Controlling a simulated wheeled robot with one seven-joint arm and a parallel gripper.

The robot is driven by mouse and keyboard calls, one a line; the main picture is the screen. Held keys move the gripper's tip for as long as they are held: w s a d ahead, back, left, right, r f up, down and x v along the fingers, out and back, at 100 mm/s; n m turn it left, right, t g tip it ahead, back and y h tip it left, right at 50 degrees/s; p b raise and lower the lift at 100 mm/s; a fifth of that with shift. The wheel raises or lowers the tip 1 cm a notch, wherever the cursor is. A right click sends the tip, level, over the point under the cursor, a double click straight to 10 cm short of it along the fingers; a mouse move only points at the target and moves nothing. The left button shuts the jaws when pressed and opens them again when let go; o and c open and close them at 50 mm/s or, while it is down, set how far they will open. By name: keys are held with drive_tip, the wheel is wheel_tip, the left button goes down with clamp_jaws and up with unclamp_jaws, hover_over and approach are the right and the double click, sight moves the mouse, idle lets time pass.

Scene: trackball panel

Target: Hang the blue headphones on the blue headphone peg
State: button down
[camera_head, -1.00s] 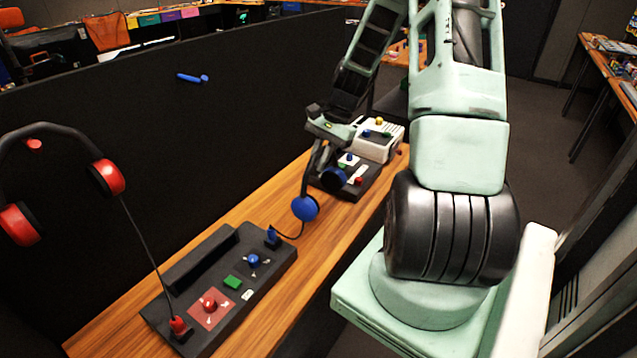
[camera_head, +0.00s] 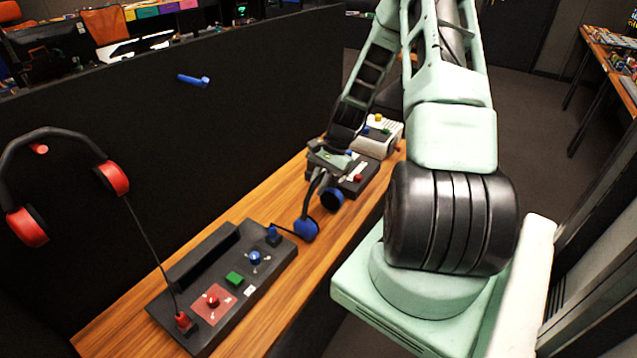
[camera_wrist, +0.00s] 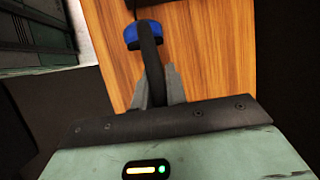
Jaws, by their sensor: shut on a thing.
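The blue headphones (camera_head: 307,229) have a dark band and two blue ear cups. My gripper (camera_head: 318,171) is shut on the band, and the cups hang below it, low over or touching the wooden desk; I cannot tell which. In the wrist view the band of the blue headphones (camera_wrist: 151,60) runs up from between the fingers of my gripper (camera_wrist: 158,92), with one blue cup at its far end. The blue headphone peg (camera_head: 193,80) sticks out of the black partition at the upper left, bare and well away from the headphones.
Red headphones (camera_head: 113,178) hang on a red peg (camera_head: 39,149) at the left. A black panel (camera_head: 222,290) with red, green and blue controls lies on the wooden desk (camera_head: 258,209). A cable joins the blue headphones to its blue plug (camera_head: 273,235). A white device (camera_head: 374,142) stands farther back.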

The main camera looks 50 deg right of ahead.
drive_tip(key=shift+f, duration=0.15)
drive_tip(key=c, duration=1.4)
unclamp_jaws()
drive_tip(key=shift+f, duration=0.1)
drive_tip(key=b+v, duration=0.5)
drive_tip(key=v, duration=1.3)
drive_tip(key=w+a+n+g+h, duration=0.1)
drive_tip(key=a+n, duration=0.2)
drive_tip(key=a, duration=0.6)
drive_tip(key=w+a+r+n+g, duration=0.15)
drive_tip(key=a+n, duration=0.25)
drive_tip(key=a, duration=0.5)
drive_tip(key=w+a+n+h, duration=0.1)
drive_tip(key=a+n, duration=0.2)
drive_tip(key=a, duration=0.6)
drive_tip(key=s+a+n+h, duration=0.2)
drive_tip(key=s+a+n, duration=1.2)
drive_tip(key=s+a, duration=0.4)
drive_tip(key=shift+a+f+t, duration=0.35)
drive_tip(key=shift+a+f, duration=0.1)
drive_tip(key=shift+a, duration=0.6)
